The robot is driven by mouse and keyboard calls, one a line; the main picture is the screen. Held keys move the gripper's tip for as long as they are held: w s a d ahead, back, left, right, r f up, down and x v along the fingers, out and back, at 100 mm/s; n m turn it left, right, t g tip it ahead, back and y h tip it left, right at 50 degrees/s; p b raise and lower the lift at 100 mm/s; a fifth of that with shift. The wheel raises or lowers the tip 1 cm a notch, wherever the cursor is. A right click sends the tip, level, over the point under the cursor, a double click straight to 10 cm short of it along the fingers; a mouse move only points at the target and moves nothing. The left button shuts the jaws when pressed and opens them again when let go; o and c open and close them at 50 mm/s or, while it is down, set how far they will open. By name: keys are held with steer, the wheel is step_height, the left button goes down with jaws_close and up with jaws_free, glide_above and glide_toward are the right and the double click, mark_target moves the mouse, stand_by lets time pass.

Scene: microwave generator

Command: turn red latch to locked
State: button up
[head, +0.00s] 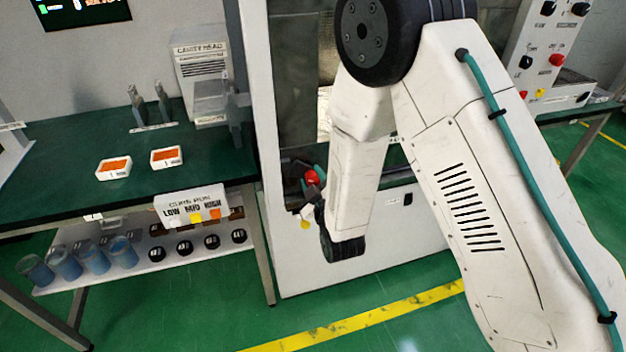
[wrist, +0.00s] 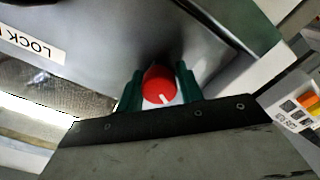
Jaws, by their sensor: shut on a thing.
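The red latch (wrist: 160,86) is a round red knob with a white mark on its face, pointing toward the bottom of the wrist view. My gripper (wrist: 160,92) has its two green fingers on either side of the knob, shut on it. In the head view the red latch (head: 312,177) shows at the lower left of the tall white cabinet, with a green finger of my gripper (head: 316,182) beside it. My arm hides much of the cabinet front. A label reading "LOCK" (wrist: 30,42), partly cut off, is at the upper left of the wrist view.
A green-topped bench (head: 60,165) with two white trays of orange material (head: 166,156) stands left of the cabinet. A shelf below holds blue cups (head: 95,256) and black knobs. A control panel (head: 545,50) is at the right. The floor in front is clear.

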steer(key=shift+a+r, duration=0.1)
steer(key=o, duration=0.9)
steer(key=shift+o, duration=0.2)
steer(key=v, duration=0.8)
steer(key=shift+w, duration=0.1)
